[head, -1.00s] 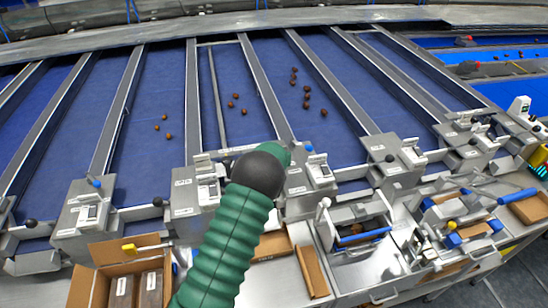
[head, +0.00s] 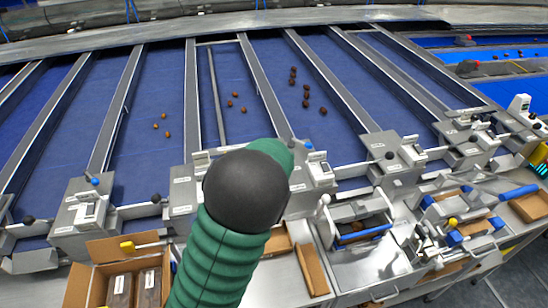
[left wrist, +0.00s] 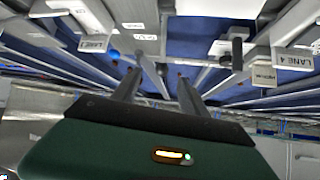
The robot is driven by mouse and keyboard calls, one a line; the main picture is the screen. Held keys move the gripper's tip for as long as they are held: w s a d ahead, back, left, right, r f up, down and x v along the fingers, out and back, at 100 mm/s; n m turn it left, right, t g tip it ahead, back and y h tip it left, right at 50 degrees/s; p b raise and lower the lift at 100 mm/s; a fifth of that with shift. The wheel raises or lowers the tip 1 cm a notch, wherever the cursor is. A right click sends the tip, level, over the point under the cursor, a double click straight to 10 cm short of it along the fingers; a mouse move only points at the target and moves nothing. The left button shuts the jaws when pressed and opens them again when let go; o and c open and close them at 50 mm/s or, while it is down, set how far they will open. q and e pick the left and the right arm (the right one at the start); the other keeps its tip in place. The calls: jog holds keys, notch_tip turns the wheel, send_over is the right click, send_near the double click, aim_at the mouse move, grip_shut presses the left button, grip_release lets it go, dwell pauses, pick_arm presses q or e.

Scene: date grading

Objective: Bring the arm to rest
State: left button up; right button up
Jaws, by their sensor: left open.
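My arm, in a green ribbed sleeve (head: 215,262) with a black rounded joint cap (head: 245,190), rises from the bottom of the head view and covers part of the middle lane fronts. Its gripper is hidden from the head view. In the left wrist view my left gripper (left wrist: 159,78) shows two grey fingers standing apart, with nothing visible between them. Lane fronts and blue belts lie beyond the fingers; I see no contact. My right gripper is in neither view.
Dark dates (head: 307,95) and browner dates (head: 163,126) lie on blue belts between metal rails. A cardboard box (head: 84,288) with a yellow-handled tool (head: 128,246) stands at the front left. Open metal bins (head: 357,232) and blue-handled tools (head: 518,192) crowd the front right.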

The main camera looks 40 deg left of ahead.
pick_arm(q)
jog(key=shift+s+d+r, duration=0.1)
jog(key=shift+s+r, duration=0.15)
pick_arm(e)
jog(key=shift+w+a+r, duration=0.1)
pick_arm(q)
jog(key=shift+a+f, duration=0.1)
jog(key=shift+a, duration=0.15)
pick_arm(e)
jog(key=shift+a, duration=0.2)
